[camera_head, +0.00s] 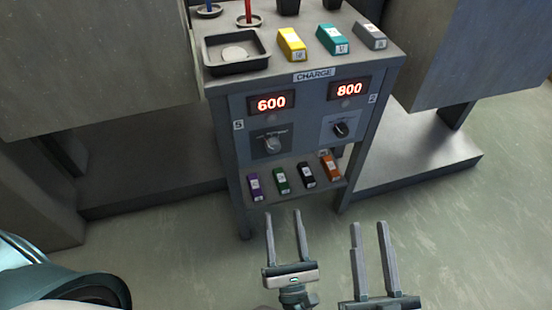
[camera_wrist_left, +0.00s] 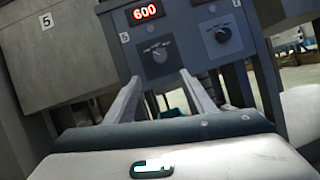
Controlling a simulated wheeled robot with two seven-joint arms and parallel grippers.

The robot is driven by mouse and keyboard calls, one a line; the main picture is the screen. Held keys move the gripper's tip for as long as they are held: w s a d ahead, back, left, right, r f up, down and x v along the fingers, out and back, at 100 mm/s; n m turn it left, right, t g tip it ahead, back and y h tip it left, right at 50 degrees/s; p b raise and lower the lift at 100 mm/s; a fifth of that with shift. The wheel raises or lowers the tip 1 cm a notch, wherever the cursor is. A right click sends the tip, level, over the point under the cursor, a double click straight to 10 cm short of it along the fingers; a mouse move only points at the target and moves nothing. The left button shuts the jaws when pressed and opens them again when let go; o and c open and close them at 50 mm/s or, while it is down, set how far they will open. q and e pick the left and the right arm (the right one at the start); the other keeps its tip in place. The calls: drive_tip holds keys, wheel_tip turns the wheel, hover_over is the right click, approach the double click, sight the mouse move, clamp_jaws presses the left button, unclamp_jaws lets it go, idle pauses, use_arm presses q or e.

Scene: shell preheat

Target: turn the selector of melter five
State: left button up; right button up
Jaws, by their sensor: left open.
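The selector of melter five (camera_head: 273,144) is a grey knob on a dark plate, below a red 600 display (camera_head: 271,102) and beside a 5 label (camera_head: 238,125). It also shows in the left wrist view (camera_wrist_left: 159,54), ahead of the fingers. My left gripper (camera_head: 282,213) is open and empty, apart from the knob and nearer to me; its fingers show in the left wrist view (camera_wrist_left: 160,80). My right gripper (camera_head: 369,224) is to its right, its two fingers apart with nothing between them.
A second, black knob (camera_head: 340,129) sits under the 800 display (camera_head: 349,90). Several coloured blocks stand on the low shelf, including a green one (camera_head: 281,180). A dark tray (camera_head: 237,67) and a yellow block (camera_head: 292,44) are on top. Large grey housings flank the panel.

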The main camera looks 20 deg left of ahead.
sight(274, 151)
use_arm(q)
drive_tip(key=p+x, duration=0.1)
drive_tip(key=x, duration=1.6)
drive_tip(key=shift+w+p, duration=0.2)
drive_tip(key=shift+p, duration=0.1)
use_arm(e)
drive_tip(key=f+g, duration=0.1)
drive_tip(key=f, duration=0.1)
drive_tip(key=w+f+g, duration=0.1)
drive_tip(key=f+g+h, duration=0.1)
drive_tip(key=f, duration=0.1)
drive_tip(key=shift+w+d+f, duration=0.25)
drive_tip(key=shift+w+f, duration=0.05)
drive_tip(key=shift+w, duration=0.05)
use_arm(q)
drive_tip(key=c, duration=1)
drive_tip(key=shift+r, duration=0.1)
drive_tip(key=shift+c, duration=0.2)
